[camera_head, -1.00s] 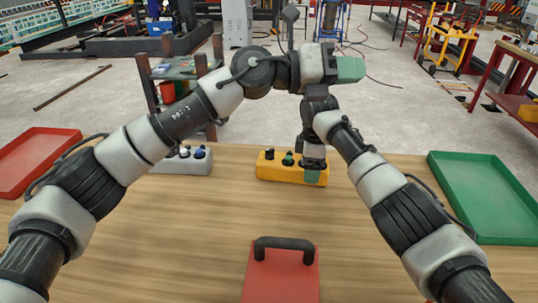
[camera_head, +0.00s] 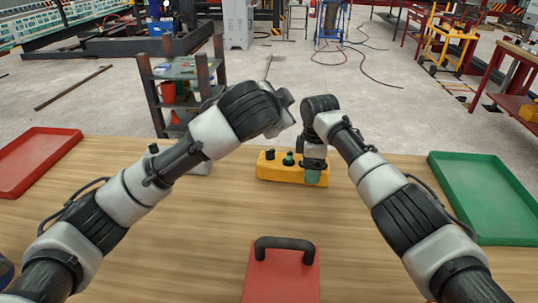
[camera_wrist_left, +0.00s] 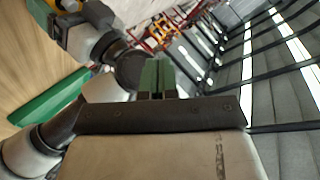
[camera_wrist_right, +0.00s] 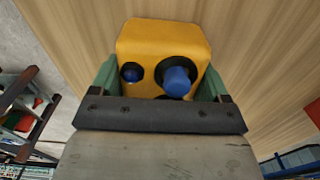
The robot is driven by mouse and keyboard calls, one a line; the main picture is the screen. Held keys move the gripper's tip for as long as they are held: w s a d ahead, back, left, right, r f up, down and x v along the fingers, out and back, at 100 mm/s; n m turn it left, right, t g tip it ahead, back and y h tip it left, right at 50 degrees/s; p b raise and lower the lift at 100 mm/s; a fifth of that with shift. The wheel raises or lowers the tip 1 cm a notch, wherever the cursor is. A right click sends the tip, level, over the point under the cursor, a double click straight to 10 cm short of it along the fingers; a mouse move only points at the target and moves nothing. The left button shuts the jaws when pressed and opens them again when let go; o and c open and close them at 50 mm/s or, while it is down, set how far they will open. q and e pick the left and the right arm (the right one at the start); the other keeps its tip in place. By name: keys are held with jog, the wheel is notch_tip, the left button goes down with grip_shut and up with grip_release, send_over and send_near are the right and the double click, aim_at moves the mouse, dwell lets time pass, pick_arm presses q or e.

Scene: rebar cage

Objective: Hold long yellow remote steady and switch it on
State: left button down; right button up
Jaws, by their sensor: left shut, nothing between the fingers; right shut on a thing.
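The long yellow remote (camera_head: 282,170) lies on the wooden table in the head view, with dark and green controls on top. My right gripper (camera_head: 314,175) points down and is shut on its right end. In the right wrist view the yellow remote (camera_wrist_right: 165,38) sits between the green fingers, with a blue knob and a smaller blue button in black collars. Another control is partly hidden by the gripper body. My left gripper (camera_wrist_left: 157,80) is shut and empty in the left wrist view, raised above the table; its fingers cannot be made out in the head view.
A grey remote (camera_head: 203,168) is mostly hidden behind my left arm. A red box with a black handle (camera_head: 282,275) is at the front. A red tray (camera_head: 35,160) lies left and a green tray (camera_head: 485,195) right. Bare table lies between the remotes and red box.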

aim_at(271, 158)
pick_arm(q)
jog(key=s+a+f+g+y, duration=0.2)
jog(key=s+f+g, duration=0.3)
jog(key=s+f, duration=0.15)
jog(key=x, duration=1)
jog(key=shift+w+f, duration=0.25)
jog(key=shift+w, duration=0.05)
jog(key=shift+w+a+r, duration=0.1)
jog(key=shift+w+a, duration=0.15)
jog(key=shift+w, duration=0.3)
jog(key=shift+w+a, duration=0.3)
jog(key=shift+w, duration=0.25)
jog(key=shift+w+a, duration=0.25)
jog(key=shift+w, duration=0.3)
